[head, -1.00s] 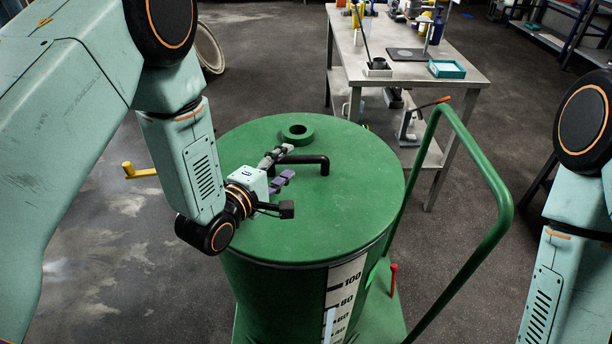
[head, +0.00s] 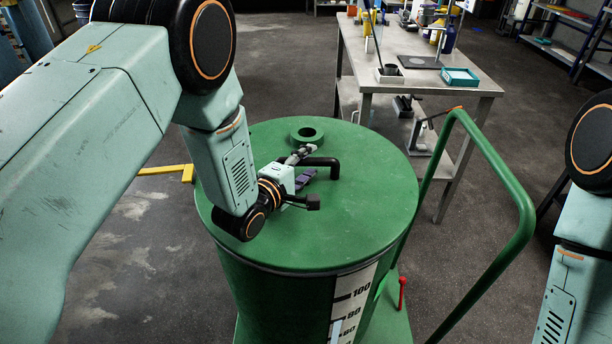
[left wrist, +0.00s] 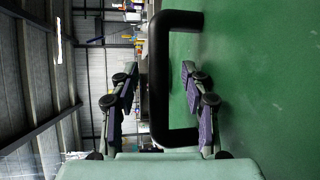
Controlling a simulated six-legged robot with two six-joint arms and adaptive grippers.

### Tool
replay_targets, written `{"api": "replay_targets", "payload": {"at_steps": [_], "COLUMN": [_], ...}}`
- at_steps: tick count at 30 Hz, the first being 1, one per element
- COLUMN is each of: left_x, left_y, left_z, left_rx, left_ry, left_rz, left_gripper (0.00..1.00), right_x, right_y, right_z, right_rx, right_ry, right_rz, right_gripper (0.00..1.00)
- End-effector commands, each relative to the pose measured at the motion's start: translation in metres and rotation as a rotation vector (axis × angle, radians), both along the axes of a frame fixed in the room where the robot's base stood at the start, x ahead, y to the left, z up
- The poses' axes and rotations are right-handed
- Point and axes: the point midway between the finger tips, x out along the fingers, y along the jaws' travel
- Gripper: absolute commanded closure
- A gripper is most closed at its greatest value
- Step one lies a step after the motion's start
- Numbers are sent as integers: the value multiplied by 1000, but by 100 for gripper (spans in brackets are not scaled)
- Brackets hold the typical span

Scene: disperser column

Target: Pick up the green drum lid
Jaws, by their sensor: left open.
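The green drum lid (head: 372,205) lies flat on top of the green drum (head: 285,300). It has a black bar handle (head: 322,162) and a raised ring with a hole. My left gripper (head: 308,164) is low over the lid at the handle, with its jaws open. In the left wrist view, the handle (left wrist: 162,75) stands between the open fingers of the left gripper (left wrist: 161,82), with gaps on both sides, and the lid surface (left wrist: 255,80) fills the right. My right gripper is out of view; only part of my right arm shows.
A green tube rail (head: 500,180) rises right of the drum. A metal table (head: 410,75) with a teal tray (head: 459,76) and several items stands behind. A yellow bar (head: 165,170) sticks out left of the drum. The grey floor on the left is mostly clear.

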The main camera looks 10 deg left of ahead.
Motion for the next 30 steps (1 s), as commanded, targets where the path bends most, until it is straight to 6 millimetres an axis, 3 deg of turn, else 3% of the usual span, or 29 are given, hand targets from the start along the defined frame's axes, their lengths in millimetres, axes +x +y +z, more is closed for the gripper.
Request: {"api": "replay_targets", "payload": {"at_steps": [4, 11, 28, 30], "left_x": [11, 13, 12, 12], "left_y": [-5, -5, -5, -5], "left_z": [-2, -2, -2, -2], "left_rx": [1, 0, 0, 0], "left_ry": [0, 1, 1, 0], "left_rz": [-1, -1, -1, -1], "left_gripper": [53, 53, 100, 100], "right_x": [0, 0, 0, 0], "right_y": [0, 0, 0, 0], "right_z": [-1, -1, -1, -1], "right_rx": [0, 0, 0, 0], "right_ry": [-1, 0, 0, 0], "right_rz": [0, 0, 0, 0], "right_gripper": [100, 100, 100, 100]}}
